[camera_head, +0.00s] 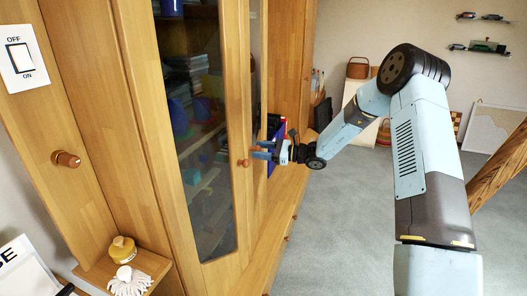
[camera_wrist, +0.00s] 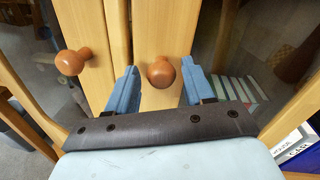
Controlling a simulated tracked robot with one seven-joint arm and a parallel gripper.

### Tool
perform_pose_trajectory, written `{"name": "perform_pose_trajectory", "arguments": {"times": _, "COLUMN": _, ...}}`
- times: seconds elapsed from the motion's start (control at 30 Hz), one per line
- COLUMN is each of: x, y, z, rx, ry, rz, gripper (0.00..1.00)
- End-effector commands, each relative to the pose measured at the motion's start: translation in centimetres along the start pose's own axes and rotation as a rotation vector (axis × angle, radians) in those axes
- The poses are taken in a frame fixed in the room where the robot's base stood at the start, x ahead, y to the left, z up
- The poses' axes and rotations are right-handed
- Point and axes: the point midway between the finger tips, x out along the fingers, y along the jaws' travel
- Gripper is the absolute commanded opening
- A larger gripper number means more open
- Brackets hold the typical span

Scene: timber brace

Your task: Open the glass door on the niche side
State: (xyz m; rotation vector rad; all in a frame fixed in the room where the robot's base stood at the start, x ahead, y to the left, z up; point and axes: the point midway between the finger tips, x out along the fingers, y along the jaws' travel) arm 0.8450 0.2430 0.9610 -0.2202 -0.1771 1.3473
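Two glass doors in wooden frames stand side by side and look closed. The left glass door (camera_head: 205,140) fills the middle of the head view; the niche-side glass door (camera_head: 256,60) is narrow there. The left door's round wooden knob (camera_head: 243,162) also shows in the wrist view (camera_wrist: 72,62), outside my fingers. The niche-side door's knob (camera_wrist: 160,72) is between my two blue fingers in the wrist view, with gaps on both sides. My gripper (camera_head: 263,149) is open in front of the doors, also seen in the wrist view (camera_wrist: 158,69); it hides that knob in the head view.
Blue and red binders (camera_head: 277,135) stand in the niche just right of my gripper. A slanted timber (camera_head: 498,165) is at the right. The grey carpet (camera_head: 335,240) is clear.

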Motion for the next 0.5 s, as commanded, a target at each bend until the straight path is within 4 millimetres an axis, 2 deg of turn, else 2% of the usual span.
{"name": "perform_pose_trajectory", "arguments": {"times": 0.07, "x": -0.01, "y": 0.0, "z": 0.01, "rx": 0.0, "ry": 0.0, "rz": 0.0, "gripper": 0.44}}
{"name": "perform_pose_trajectory", "arguments": {"times": 0.5, "x": 0.0, "y": 0.09, "z": -0.01, "rx": 0.001, "ry": 0.0, "rz": 0.002, "gripper": 0.02}}
